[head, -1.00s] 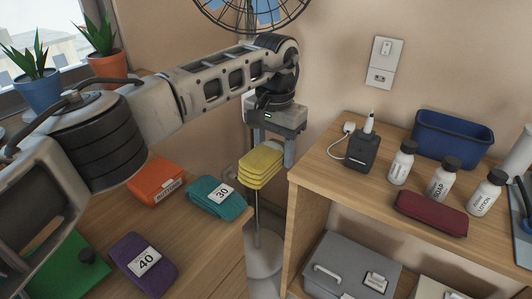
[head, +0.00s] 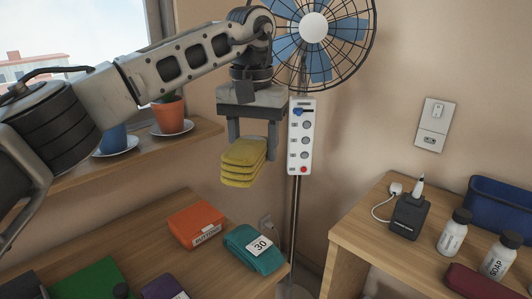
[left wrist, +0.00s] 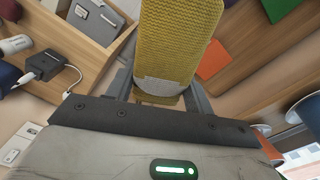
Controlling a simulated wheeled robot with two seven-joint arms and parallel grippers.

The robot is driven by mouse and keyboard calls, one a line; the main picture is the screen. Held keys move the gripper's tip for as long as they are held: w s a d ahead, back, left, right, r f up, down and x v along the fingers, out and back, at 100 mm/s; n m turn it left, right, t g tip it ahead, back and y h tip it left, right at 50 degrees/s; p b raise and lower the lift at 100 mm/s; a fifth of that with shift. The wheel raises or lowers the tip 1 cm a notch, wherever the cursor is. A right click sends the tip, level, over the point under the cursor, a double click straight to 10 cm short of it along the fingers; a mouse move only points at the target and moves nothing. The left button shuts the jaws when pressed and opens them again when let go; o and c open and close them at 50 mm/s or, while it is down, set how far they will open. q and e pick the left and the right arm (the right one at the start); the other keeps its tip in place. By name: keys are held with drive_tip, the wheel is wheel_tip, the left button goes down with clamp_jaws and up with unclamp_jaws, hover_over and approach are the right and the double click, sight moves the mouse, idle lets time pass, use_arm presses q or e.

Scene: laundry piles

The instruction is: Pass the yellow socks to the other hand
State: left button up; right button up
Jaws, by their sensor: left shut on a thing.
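The yellow socks (head: 243,163) are a folded, layered stack held in the air by my left gripper (head: 252,150). In the left wrist view the socks (left wrist: 178,45) fill the space between the two fingers, with a pale band near the palm. The left gripper is shut on them. My right gripper is not in either view.
A left wooden table holds an orange box (head: 196,225), a teal folded item marked 30 (head: 254,249) and a green item (head: 90,279). A fan (head: 313,28) stands behind. A right shelf (head: 366,222) holds a black charger (head: 409,216) and bottles (head: 453,232). A gap separates table and shelf.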

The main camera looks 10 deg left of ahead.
use_arm(q)
drive_tip(key=s+d+f+n, duration=0.2)
drive_tip(key=s+f+n, duration=0.15)
drive_tip(key=f, duration=0.85)
drive_tip(key=s+d+f+n, duration=0.2)
drive_tip(key=s+f+n, duration=0.15)
drive_tip(key=f, duration=0.85)
drive_tip(key=s+a+r+m, duration=0.2)
drive_tip(key=s+r+m, duration=0.7)
drive_tip(key=r+m, duration=0.5)
drive_tip(key=w+d+f+m, duration=0.3)
drive_tip(key=d, duration=0.1)
drive_tip(key=s+a+r+n, duration=0.4)
drive_tip(key=a+r+n, duration=0.3)
drive_tip(key=a+r, duration=0.15)
drive_tip(key=w+d+n, duration=0.5)
drive_tip(key=w+d, duration=0.1)
drive_tip(key=d, duration=0.4)
drive_tip(key=shift+d, duration=0.15)
drive_tip(key=shift+w, duration=0.1)
